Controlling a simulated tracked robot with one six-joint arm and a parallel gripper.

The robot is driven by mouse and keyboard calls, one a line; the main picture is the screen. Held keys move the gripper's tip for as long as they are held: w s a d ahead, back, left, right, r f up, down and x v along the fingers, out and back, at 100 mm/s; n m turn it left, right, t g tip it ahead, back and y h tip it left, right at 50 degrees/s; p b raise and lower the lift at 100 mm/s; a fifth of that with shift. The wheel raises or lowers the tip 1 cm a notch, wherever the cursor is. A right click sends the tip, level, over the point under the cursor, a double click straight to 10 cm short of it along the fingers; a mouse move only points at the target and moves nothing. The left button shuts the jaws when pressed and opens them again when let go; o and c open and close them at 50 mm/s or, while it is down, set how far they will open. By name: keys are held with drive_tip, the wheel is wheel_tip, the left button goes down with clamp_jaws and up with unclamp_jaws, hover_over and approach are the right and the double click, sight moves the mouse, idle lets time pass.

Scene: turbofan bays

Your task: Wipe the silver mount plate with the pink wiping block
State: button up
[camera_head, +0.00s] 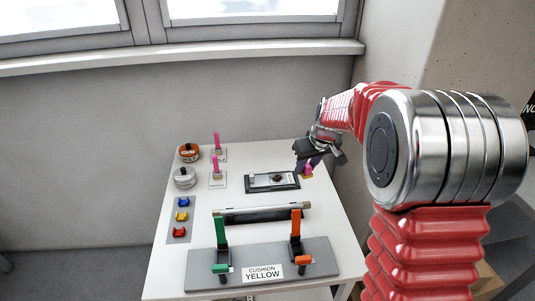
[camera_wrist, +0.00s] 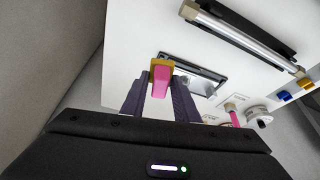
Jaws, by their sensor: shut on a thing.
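My gripper (camera_head: 308,165) is shut on the pink wiping block (camera_wrist: 161,82), with a finger on each side of its pink handle. The block has a yellow-tan pad at its far end. It also shows small in the head view (camera_head: 308,170), partly hidden by the gripper. The silver mount plate (camera_head: 262,181) lies in a dark frame on the white table, just left of the gripper. In the wrist view the plate (camera_wrist: 205,84) lies beyond and right of the block, partly hidden by it. I cannot tell whether the pad touches the table.
Two pink-handled pieces (camera_head: 216,141) stand at the back left beside an orange-topped tin (camera_head: 188,152) and a silver tin (camera_head: 184,178). Red, yellow and blue pieces lie on a grey strip (camera_head: 179,233). A bar (camera_head: 262,209) and a grey cushion board (camera_head: 310,262) with green and orange clamps lie in front.

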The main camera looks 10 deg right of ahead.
drive_tip(key=shift+w+a+n+y, duration=0.4)
drive_tip(key=shift+w+a+n, duration=0.2)
drive_tip(key=shift+n, duration=0.3)
drive_tip(key=w+a+n+g+y, duration=0.2)
drive_tip(key=w+a+n+g, duration=0.2)
drive_tip(key=a+n, duration=0.6)
drive_tip(key=shift+w+r+n+y, duration=0.3)
drive_tip(key=shift+w+n, duration=0.65)
drive_tip(key=shift+n, duration=0.85)
